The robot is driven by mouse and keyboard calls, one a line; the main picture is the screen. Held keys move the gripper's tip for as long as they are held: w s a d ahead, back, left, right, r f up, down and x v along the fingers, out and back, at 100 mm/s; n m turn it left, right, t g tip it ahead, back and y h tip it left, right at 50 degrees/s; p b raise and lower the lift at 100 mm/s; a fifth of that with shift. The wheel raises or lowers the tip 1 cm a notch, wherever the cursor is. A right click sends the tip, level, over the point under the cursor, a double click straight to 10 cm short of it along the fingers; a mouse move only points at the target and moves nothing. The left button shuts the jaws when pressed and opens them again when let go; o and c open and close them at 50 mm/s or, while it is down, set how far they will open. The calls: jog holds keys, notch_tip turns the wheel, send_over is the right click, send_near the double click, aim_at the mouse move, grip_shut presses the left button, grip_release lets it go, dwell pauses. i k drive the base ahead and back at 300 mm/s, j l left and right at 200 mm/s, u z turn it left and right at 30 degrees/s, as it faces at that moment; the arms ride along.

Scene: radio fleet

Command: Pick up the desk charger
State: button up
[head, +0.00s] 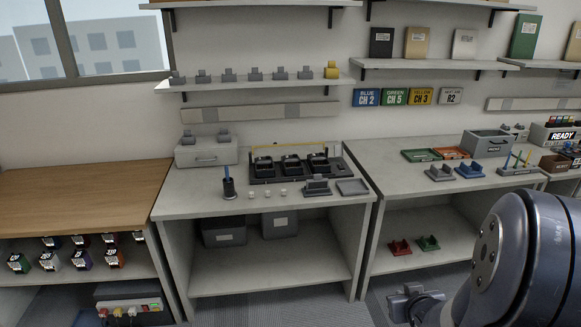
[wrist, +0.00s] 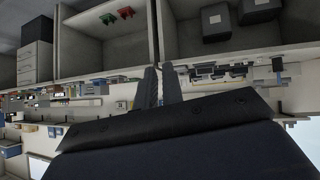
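Several cradle-shaped pieces could be the desk charger; I cannot tell which one is meant. A single dark grey cradle (head: 317,186) stands at the front of the middle bench, beside a flat grey tray (head: 352,187). A grey cradle (head: 439,173) and a blue one (head: 470,170) stand on the right bench. A red one (head: 400,247) and a green one (head: 428,243) sit on the shelf below. My gripper (head: 414,298) is low in front of the right bench, away from all of these. In the wrist view its fingers (wrist: 160,85) show a narrow gap with nothing held.
A black multi-slot charger (head: 290,167) is at the back of the middle bench, with a pen cup (head: 229,188) at front left. Several grey cradles line the wall shelf (head: 255,84). Bins (head: 224,232) stand under the middle bench. Open floor lies in front.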

aim_at(292, 165)
jog(key=i+j, duration=0.15)
jog(key=i, duration=0.35)
jog(key=i+j, duration=0.2)
jog(key=i, duration=0.25)
jog(key=i+j, duration=0.15)
jog(key=i, duration=0.35)
jog(key=i+j, duration=0.2)
jog(key=i, duration=0.25)
jog(key=i+j, duration=0.15)
jog(key=i, duration=0.35)
jog(key=j+u, duration=0.05)
